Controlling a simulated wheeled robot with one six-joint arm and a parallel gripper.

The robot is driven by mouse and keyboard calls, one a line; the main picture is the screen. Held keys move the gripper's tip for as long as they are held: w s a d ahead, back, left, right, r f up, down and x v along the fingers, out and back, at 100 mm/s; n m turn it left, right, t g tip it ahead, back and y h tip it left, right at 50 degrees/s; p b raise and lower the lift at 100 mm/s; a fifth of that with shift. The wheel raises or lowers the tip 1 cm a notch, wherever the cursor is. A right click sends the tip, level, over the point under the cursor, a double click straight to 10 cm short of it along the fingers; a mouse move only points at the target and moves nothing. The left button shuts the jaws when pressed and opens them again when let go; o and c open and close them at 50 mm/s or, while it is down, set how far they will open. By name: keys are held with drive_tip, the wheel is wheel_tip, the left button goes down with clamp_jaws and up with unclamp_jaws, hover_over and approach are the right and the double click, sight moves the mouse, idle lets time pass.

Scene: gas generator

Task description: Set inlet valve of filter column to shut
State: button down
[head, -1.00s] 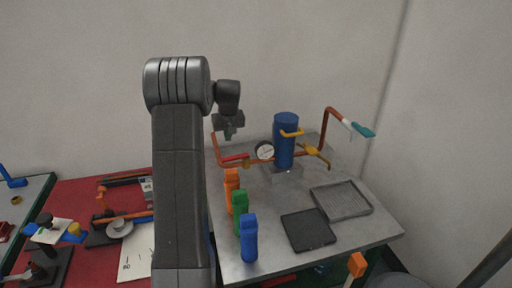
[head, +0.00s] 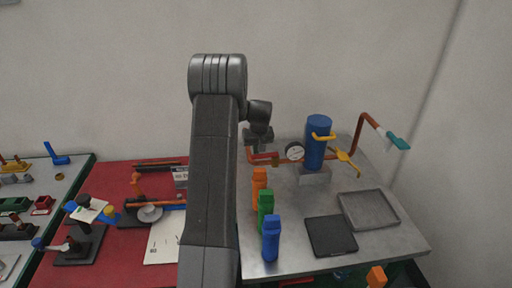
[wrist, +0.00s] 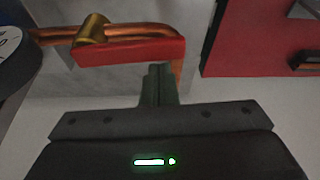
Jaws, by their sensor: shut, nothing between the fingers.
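The filter column (head: 319,143) is a blue upright cylinder on the metal table in the head view. A copper pipe (head: 250,156) runs to its left side past a round gauge (head: 295,151). On this pipe is a valve with a red lever (head: 264,156). In the wrist view the red lever (wrist: 130,52) lies roughly along the copper pipe, beside the brass valve body (wrist: 92,30). My gripper (head: 259,144) is shut and empty at the lever. In the wrist view its fingertips (wrist: 158,72) are just below the lever's edge; I cannot tell if they touch.
A yellow-handled valve (head: 345,159) sits on the right pipe, and a teal handle (head: 397,141) at its raised end. Orange (head: 259,188), green (head: 266,211) and blue bottles (head: 271,240) stand in front. A black plate (head: 331,236) and grey tray (head: 369,210) lie at right.

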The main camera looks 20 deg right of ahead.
sight(260, 156)
drive_tip(key=shift+s+a+f+n+b, duration=0.1)
drive_tip(key=shift+s+n+b, duration=0.3)
drive_tip(key=shift+n+b, duration=0.35)
drive_tip(key=shift+s+a+f+n+y+b, duration=0.15)
drive_tip(key=shift+s+n+y+b, duration=0.55)
drive_tip(key=shift+n+b, duration=0.5)
drive_tip(key=s+n+y+b, duration=0.1)
drive_tip(key=s+n+b, duration=0.1)
drive_tip(key=n, duration=0.1)
drive_tip(key=shift+s+n+b, duration=0.25)
drive_tip(key=shift+s+b, duration=0.05)
drive_tip(key=shift+b, duration=0.05)
drive_tip(key=s+d+n+g+y+b, duration=0.1)
drive_tip(key=s+d+n+g+b, duration=0.1)
drive_tip(key=s+n, duration=0.3)
drive_tip(key=shift+d+r+n+y, duration=0.2)
drive_tip(key=shift+d+n+y, duration=0.2)
drive_tip(key=shift+d+n, duration=0.9)
drive_tip(key=shift+a+n, duration=0.3)
drive_tip(key=shift+n, duration=0.1)
drive_tip(key=shift+w, duration=0.1)
